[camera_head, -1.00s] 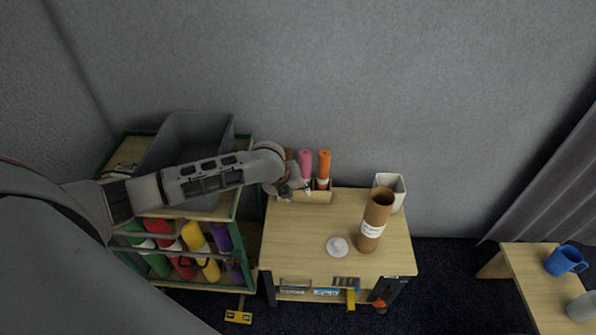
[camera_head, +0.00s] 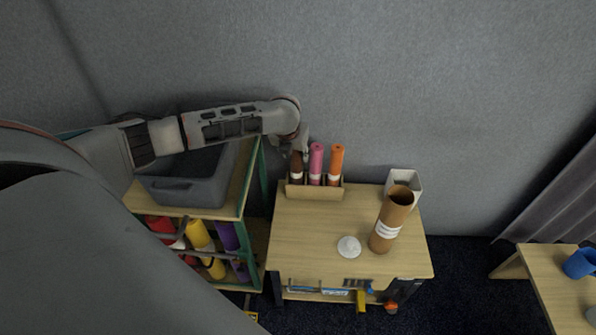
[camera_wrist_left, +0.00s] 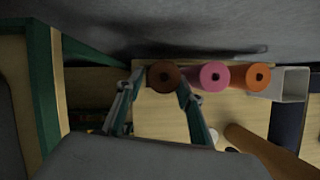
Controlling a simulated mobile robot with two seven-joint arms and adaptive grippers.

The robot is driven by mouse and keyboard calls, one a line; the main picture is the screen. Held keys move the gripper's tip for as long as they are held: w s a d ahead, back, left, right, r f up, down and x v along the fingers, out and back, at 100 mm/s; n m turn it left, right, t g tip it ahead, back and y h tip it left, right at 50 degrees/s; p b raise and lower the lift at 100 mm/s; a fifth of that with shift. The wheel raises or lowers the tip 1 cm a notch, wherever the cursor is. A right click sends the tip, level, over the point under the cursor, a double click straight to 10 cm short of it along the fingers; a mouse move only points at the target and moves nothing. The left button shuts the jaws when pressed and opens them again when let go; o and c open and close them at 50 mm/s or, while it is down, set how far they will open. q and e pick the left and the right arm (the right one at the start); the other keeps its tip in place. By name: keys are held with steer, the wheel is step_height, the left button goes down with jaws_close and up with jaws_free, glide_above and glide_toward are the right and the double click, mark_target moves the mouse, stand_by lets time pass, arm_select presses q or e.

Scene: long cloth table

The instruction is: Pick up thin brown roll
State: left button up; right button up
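The thin brown roll (camera_head: 296,168) stands upright in the left slot of a small wooden holder (camera_head: 314,192), at the back left of the wooden table. In the wrist view the brown roll (camera_wrist_left: 163,76) is seen end-on, with a dark hole in its middle. My left gripper (camera_head: 297,148) is at the top of the brown roll. In the wrist view the left gripper (camera_wrist_left: 160,86) is open, with one finger on each side of the roll; the right finger looks very close to it, and contact cannot be told. My right gripper is not in view.
A pink roll (camera_head: 316,162) and an orange roll (camera_head: 336,163) stand close to the right in the holder. A large brown tube (camera_head: 392,218), a white bin (camera_head: 412,184) and a white disc (camera_head: 349,246) are farther right. A grey crate (camera_head: 184,178) tops the shelf at left.

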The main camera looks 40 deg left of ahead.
mark_target(296, 171)
arm_select(q)
steer(key=x, duration=0.1)
steer(key=b+x, duration=0.1)
steer(key=x, duration=0.1)
steer(key=shift+s+d+f, duration=0.1)
steer(key=shift+s+f, duration=0.15)
steer(key=shift+f, duration=0.2)
steer(key=shift+w+f, duration=0.2)
steer(key=shift+f, duration=0.05)
steer(key=shift+w+r, duration=0.1)
steer(key=shift+r, duration=0.15)
jaws_close()
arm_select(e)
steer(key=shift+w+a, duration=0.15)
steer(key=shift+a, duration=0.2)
